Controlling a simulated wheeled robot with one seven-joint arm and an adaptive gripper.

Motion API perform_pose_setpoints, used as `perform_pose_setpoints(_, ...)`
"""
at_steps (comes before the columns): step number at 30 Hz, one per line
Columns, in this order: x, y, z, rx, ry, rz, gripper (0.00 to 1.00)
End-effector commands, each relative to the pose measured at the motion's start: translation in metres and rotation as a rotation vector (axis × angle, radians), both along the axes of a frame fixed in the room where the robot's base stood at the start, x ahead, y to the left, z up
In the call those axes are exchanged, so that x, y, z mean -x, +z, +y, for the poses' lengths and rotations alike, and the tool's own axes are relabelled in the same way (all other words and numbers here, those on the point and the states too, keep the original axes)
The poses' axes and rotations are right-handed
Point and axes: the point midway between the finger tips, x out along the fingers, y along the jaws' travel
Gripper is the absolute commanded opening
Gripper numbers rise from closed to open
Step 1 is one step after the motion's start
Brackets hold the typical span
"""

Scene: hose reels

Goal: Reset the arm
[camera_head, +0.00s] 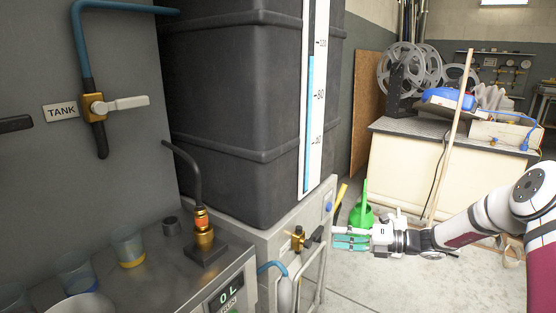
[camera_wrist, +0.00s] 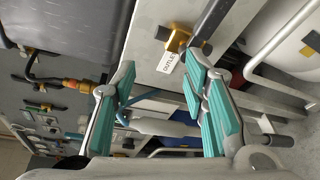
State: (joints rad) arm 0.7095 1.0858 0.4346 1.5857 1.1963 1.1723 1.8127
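My arm (camera_head: 480,222) reaches in from the right edge in the head view, roughly level. My gripper (camera_head: 340,239) is at its end, pointing left, close to the brass outlet valve (camera_head: 298,240) on the tank stand. The wrist view shows my gripper (camera_wrist: 160,85) with its two teal-padded fingers apart and nothing held between them. The brass valve (camera_wrist: 178,40) with its label lies beyond the fingertips in that view. Whether a finger touches the valve handle cannot be told.
A dark tank (camera_head: 235,110) with a level gauge (camera_head: 315,100) stands on a pale stand. A counter (camera_head: 225,280) with cups and a brass fitting is at left. A green watering can (camera_head: 361,212) is behind my gripper. A cluttered workbench (camera_head: 405,165) is at back right.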

Motion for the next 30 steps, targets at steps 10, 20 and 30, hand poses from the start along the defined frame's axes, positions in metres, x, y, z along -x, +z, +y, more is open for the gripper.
perform_pose_setpoints(10,0.096,0.088,0.067,0.440,0.495,-0.471,0.40)
perform_pose_setpoints(20,0.205,0.147,0.090,0.723,0.980,-0.903,0.40)
perform_pose_setpoints(30,0.323,0.187,0.082,0.883,1.490,-1.320,0.40)
